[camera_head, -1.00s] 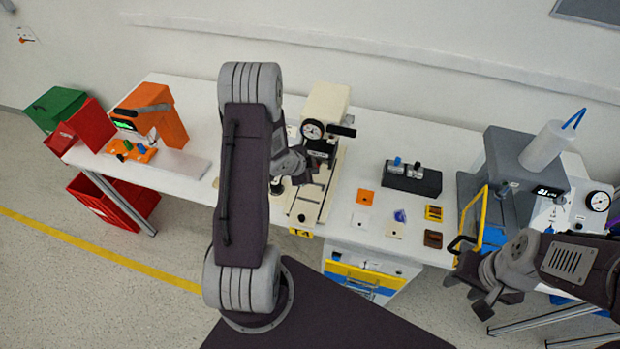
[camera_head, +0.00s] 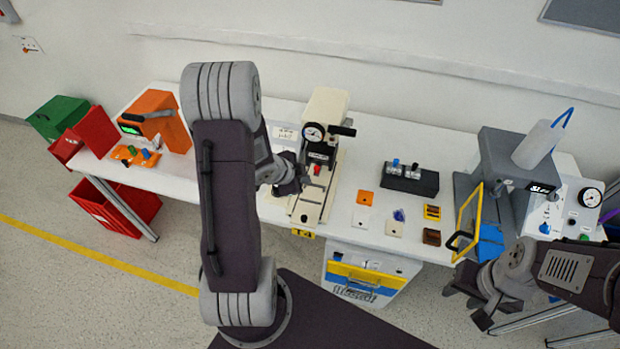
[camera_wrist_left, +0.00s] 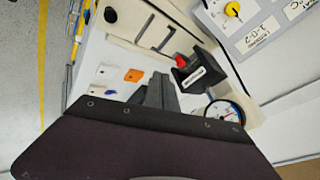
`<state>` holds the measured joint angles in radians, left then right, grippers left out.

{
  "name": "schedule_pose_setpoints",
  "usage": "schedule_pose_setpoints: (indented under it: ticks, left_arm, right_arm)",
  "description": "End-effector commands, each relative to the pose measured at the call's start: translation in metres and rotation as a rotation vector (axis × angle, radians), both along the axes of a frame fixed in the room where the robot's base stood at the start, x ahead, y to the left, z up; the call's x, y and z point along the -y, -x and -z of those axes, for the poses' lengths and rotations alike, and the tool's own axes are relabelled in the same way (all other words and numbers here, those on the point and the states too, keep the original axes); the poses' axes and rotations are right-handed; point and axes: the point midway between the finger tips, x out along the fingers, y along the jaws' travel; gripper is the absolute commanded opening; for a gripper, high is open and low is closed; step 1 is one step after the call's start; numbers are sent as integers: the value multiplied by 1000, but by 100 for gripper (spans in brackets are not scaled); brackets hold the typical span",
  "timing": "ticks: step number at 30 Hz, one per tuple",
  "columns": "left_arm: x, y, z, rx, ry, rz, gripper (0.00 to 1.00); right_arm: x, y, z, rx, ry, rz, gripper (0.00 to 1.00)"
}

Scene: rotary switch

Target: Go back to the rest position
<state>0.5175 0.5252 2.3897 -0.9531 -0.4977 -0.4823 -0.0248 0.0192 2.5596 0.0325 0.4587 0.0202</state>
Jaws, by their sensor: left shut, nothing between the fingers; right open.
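My left gripper (camera_head: 299,184) is in front of the cream press-like machine (camera_head: 325,112), left of its red button (camera_head: 317,169) in the head view. Its fingers (camera_wrist_left: 160,92) are shut and empty in the left wrist view, close to a black block beside the red button (camera_wrist_left: 181,61). Whether they touch the machine I cannot tell. My right gripper (camera_head: 466,305) is open and empty at the lower right, in front of the table edge and below the yellow-framed guard.
A dark block with knobs (camera_head: 410,179) and several small plates stand on the white table (camera_head: 450,145). The grey machine (camera_head: 503,160) with a yellow-framed guard (camera_head: 468,220) is at right. An orange machine (camera_head: 163,118) and red bins (camera_head: 97,131) are at left.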

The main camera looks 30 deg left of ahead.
Motion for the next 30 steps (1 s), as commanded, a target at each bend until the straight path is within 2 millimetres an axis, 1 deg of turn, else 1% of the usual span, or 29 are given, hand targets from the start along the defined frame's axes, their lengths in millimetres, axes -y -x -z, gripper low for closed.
schedule_pose_setpoints:
  ticks: [1,4,14,16,17,20,21,22,23,24,26,27,30]
  left_arm:
    - [-1,3,-7,2,-1,0,0]
    - [-2,8,-11,-1,0,-1,0]
    - [0,8,-11,-1,0,4,0]
    - [11,3,-13,7,-5,37,0]
    - [20,-2,-18,21,-11,63,0]
    - [63,-21,-49,97,-38,164,0]
    - [83,-26,-65,118,-48,158,0]
    - [93,-24,-74,109,-45,111,0]
    - [98,-18,-79,83,-30,38,0]
    - [101,-5,-80,30,2,-74,0]
    - [103,22,-76,-71,67,-257,0]
    - [105,44,-71,-151,112,-382,0]
    - [105,98,-55,-361,216,-682,0]
  right_arm:
    - [0,0,-3,0,0,0,41]
    - [0,0,-4,0,0,0,41]
    - [0,0,-4,0,0,0,41]
    - [0,0,-3,0,0,0,41]
    - [0,0,-2,0,0,0,41]
    - [0,0,1,0,0,0,41]
    - [0,0,3,0,0,0,41]
    - [0,0,4,0,0,0,41]
    - [0,0,5,0,0,0,41]
    - [0,0,6,0,0,0,41]
    - [0,0,6,-1,0,0,41]
    - [0,0,6,0,0,0,41]
    - [0,0,6,0,0,0,41]
